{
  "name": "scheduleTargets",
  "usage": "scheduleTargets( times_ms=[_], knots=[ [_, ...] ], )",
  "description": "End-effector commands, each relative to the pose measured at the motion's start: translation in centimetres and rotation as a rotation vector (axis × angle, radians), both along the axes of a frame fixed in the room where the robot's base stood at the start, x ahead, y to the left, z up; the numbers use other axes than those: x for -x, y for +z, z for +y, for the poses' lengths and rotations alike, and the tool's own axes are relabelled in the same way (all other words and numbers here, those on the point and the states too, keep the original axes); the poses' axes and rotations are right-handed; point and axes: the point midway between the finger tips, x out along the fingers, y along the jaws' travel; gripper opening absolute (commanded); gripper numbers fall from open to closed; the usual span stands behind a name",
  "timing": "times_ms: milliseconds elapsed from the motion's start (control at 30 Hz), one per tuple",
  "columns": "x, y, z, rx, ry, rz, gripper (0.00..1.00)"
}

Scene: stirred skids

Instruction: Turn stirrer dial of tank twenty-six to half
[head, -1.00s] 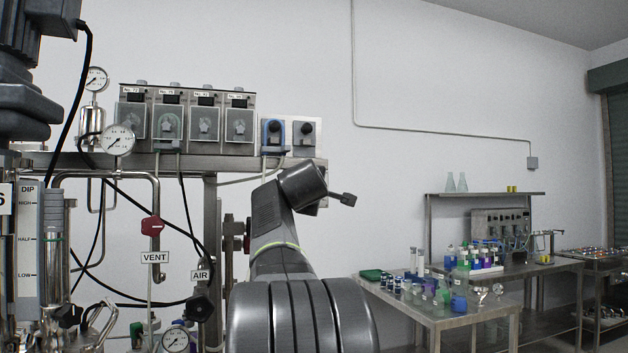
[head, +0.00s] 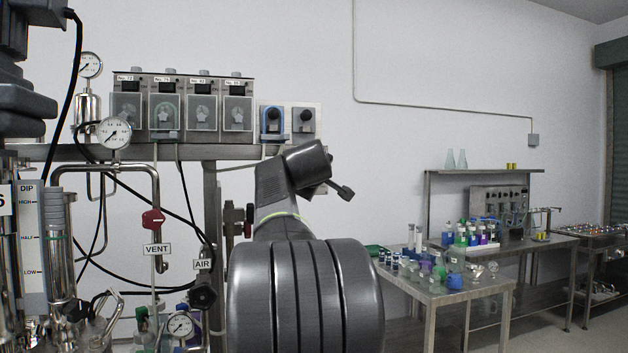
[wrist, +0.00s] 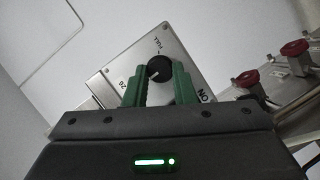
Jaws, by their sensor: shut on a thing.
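In the wrist view a round black dial (wrist: 159,68) sits on a grey metal plate (wrist: 180,58) marked 26. The word FULL is printed above the dial, and ON shows at the lower right. The dial bears a pale mark, too small for me to read its setting surely. My gripper (wrist: 159,78) has its two green fingers on either side of the dial and is shut on it. The fingers hide the dial's lower sides and part of the plate. In the head view my arm rises in the middle; the fingers and this dial cannot be made out there.
Red-handled valves (wrist: 295,48) on a metal rail stand right of the plate. In the head view, a row of pump boxes (head: 182,106), a gauge (head: 114,132) and a red vent valve (head: 153,219) are at left. A steel table (head: 455,292) with bottles is at right.

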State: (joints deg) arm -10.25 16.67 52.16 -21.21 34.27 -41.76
Motion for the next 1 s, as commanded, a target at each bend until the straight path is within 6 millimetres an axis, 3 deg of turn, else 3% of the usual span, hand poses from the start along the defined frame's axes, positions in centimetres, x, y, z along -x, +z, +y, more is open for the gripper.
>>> scheduleTargets(
  times_ms=[67, 100, 200, 633, 1000],
  knots=[
    [0.0, -0.1, 0.0, 0.000, 0.000, 0.001, 0.01],
    [0.0, -0.1, 0.0, 0.000, 0.000, 0.001, 0.25],
    [0.0, -0.1, 0.0, 0.001, 0.000, 0.001, 0.45],
    [0.9, 0.1, 0.0, 0.001, 0.000, 0.000, 0.45],
    [7.8, 1.4, 0.3, 0.001, 0.002, -0.003, 0.45]
  ],
)
